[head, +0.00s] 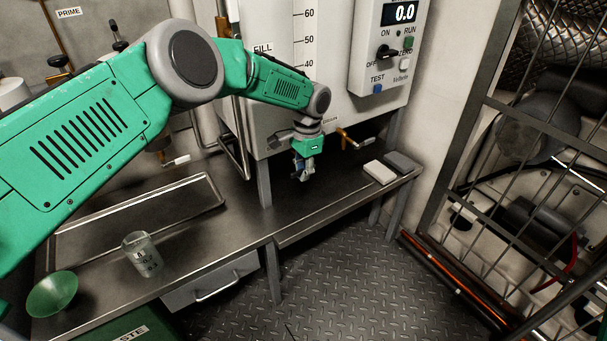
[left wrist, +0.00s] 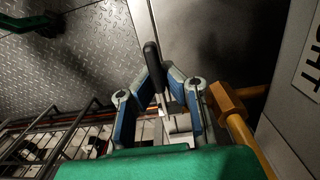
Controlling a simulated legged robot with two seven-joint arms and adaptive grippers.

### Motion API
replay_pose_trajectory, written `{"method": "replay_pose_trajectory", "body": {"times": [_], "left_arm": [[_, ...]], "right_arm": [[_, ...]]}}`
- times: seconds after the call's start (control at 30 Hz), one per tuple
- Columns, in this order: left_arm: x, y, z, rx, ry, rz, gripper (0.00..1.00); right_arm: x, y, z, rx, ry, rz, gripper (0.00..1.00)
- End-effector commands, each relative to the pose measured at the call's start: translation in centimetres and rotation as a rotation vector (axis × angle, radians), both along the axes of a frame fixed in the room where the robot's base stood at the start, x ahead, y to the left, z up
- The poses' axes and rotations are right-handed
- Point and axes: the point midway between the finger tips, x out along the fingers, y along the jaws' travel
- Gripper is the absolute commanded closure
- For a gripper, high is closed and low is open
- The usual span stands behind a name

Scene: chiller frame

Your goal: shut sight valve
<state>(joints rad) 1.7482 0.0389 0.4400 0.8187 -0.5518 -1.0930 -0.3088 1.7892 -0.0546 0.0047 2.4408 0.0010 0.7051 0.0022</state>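The sight valve shows in the left wrist view as a lever with a black grip (left wrist: 152,62), beside a brass fitting (left wrist: 226,98). A sign ending in "HT" is at the right edge there. My left gripper (left wrist: 160,78) has its fingers drawn in on both sides of the lever and looks shut on it, though the contact is partly hidden. In the head view my left gripper (head: 303,172) points down below the white tank (head: 340,95), over the steel bench, and hides the lever. My right gripper is not in view.
A brass drain valve (head: 347,138) is close to the right of the gripper. Two pads (head: 381,172) lie at the bench's right end. A wire cage (head: 530,150) is at the right.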

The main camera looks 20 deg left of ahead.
Motion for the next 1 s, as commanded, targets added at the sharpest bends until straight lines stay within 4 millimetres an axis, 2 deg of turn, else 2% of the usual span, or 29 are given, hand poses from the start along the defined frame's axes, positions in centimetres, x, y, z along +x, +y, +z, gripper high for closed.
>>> {"method": "replay_pose_trajectory", "body": {"times": [0.03,0.13,0.2,0.23,0.5,0.63,0.77,1.0], "left_arm": [[0.6,0.2,0.9,0.002,-0.018,0.003,1.00],[0.6,0.2,1.0,0.001,-0.019,0.003,1.00],[0.6,0.2,1.0,0.002,-0.019,0.003,0.74],[0.6,0.2,0.9,0.002,-0.018,0.003,0.71],[0.5,0.1,0.4,0.001,-0.009,0.002,0.71],[0.5,0.0,1.1,0.000,-0.009,0.001,0.71],[0.7,0.0,3.2,0.002,-0.013,0.000,0.71],[1.1,-0.3,8.3,0.002,-0.013,0.001,0.71]], "right_arm": [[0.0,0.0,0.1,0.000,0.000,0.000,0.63],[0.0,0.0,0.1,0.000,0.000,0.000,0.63],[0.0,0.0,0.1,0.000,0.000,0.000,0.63],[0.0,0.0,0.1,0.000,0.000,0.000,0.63],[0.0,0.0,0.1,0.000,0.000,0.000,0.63],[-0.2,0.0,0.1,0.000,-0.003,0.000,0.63],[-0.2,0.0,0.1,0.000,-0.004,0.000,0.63],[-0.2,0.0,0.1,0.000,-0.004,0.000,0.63]]}}
